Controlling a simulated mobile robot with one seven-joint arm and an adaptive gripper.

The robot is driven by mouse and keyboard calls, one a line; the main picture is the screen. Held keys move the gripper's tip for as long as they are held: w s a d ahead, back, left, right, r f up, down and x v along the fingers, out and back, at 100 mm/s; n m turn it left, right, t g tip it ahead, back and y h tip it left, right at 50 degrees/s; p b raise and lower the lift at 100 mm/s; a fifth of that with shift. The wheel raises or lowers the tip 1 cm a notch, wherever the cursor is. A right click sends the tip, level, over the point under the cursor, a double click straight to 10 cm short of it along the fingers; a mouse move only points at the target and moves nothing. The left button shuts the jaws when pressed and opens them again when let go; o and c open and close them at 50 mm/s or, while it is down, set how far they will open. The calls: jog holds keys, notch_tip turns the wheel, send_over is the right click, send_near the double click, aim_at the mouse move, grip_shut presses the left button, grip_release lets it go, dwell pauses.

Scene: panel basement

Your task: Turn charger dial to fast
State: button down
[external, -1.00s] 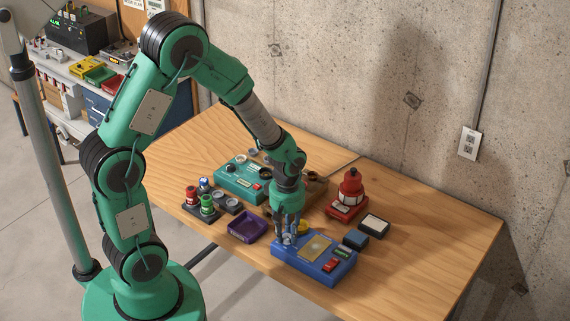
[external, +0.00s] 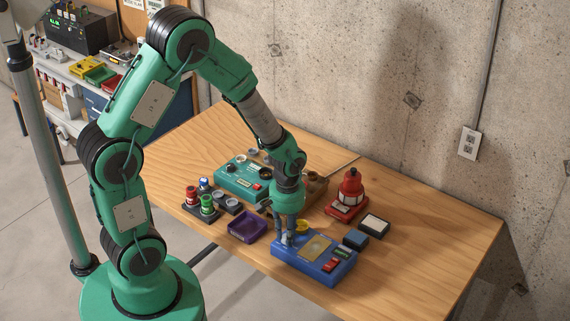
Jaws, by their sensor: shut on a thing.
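A blue box (external: 313,262) lies near the front edge of the table, with a tan plate on top and red and green parts at its right end. I take it to be the charger. My gripper (external: 287,239) points down at the left end of its top. The fingers are shut on a small part there, apparently the dial. The fingers cover it, so its pointer and setting cannot be read.
A purple tray (external: 247,229) sits close left of the blue box, and a teal device (external: 240,178) stands behind. A red lamp-like unit (external: 349,194) and a dark box (external: 374,226) are to the right. The table's right end is clear.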

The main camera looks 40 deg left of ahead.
jog(key=m, duration=0.3)
jog(key=m+p, duration=0.1)
jog(key=m, duration=0.2)
jog(key=shift+w+r, duration=0.15)
jog(key=shift+w, duration=0.05)
jog(key=m+p, duration=0.1)
jog(key=m, duration=0.5)
jog(key=shift+w+d, duration=0.1)
jog(key=c, duration=1.5)
grip_release()
jog(key=shift+o, duration=0.2)
notch_tip(320, 180, up, 12)
